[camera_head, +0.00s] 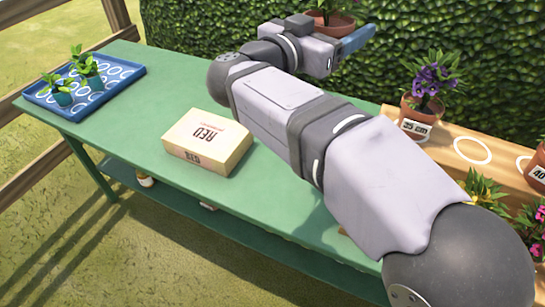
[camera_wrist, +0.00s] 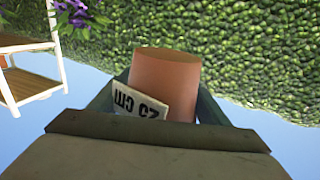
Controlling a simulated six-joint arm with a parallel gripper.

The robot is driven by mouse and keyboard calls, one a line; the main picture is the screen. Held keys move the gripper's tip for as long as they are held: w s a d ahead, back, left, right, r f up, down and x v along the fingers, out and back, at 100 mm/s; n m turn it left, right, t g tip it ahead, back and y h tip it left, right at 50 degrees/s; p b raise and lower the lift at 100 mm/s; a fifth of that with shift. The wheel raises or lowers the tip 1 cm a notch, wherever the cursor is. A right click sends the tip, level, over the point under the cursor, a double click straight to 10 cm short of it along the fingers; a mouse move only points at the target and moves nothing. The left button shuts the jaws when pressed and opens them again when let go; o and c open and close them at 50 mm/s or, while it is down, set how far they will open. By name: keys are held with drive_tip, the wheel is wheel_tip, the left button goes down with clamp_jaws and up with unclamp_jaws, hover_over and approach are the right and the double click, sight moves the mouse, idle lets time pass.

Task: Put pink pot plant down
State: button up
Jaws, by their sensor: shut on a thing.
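A terracotta pot (camera_head: 330,24) is held up at the top edge of the head view, above the table's far edge and in front of the hedge. Its plant is mostly cut off by the frame, so I cannot see the flower colour. My gripper (camera_head: 345,42) is shut on this pot. In the wrist view the pot (camera_wrist: 165,75) sits between the two fingers of my gripper (camera_wrist: 158,98), with an upside-down white "25 cm" label on its side. Its flowers do not show there.
At right, a wooden shelf (camera_head: 440,148) holds a purple-flowered pot (camera_head: 415,118) beside an empty white ring (camera_head: 472,151). Other pots stand lower right.

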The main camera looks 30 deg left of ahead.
drive_tip(key=s+a+f+n+y+b, duration=0.1)
drive_tip(key=s+a+f+y+b, duration=0.1)
drive_tip(key=s+a, duration=0.6)
drive_tip(key=shift+w+d+f+b, duration=0.1)
drive_tip(key=shift+f+b, duration=0.1)
drive_tip(key=shift+f, duration=4.9)
drive_tip(key=shift+w+d+f+b, duration=0.15)
drive_tip(key=shift+f+b, duration=0.05)
drive_tip(key=shift+f, duration=4.85)
drive_tip(key=shift+w+d+f+b, duration=0.1)
drive_tip(key=shift+f+b, duration=0.1)
drive_tip(key=shift+f, duration=4.9)
drive_tip(key=shift+f, duration=0.2)
drive_tip(key=o, duration=1.4)
